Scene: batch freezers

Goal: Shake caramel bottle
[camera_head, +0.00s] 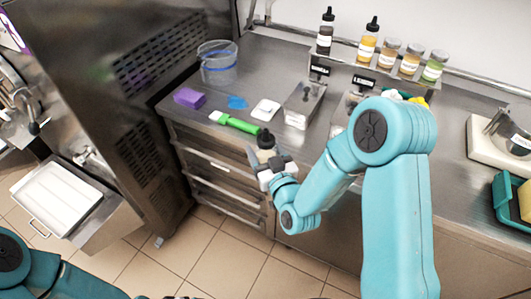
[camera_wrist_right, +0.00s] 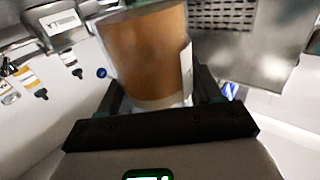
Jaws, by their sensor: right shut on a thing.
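The caramel bottle (camera_wrist_right: 152,55) shows large in the right wrist view, with caramel-brown contents and a pale label edge on its right side. My right gripper (camera_wrist_right: 160,92) is shut on it, one dark finger on each side. In the head view the gripper (camera_head: 268,165) holds the bottle (camera_head: 265,141), which has a dark top, just in front of the counter's front edge, above the drawers. My left gripper is out of view; only part of that arm shows at the lower left.
Several bottles and jars, including a dark dropper bottle (camera_head: 325,32), stand on a rear shelf. A green spatula (camera_head: 235,122), purple sponge (camera_head: 189,97), clear bucket (camera_head: 217,63) and metal tub (camera_head: 303,105) are on the counter (camera_head: 270,70). The tiled floor (camera_head: 230,255) ahead is clear.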

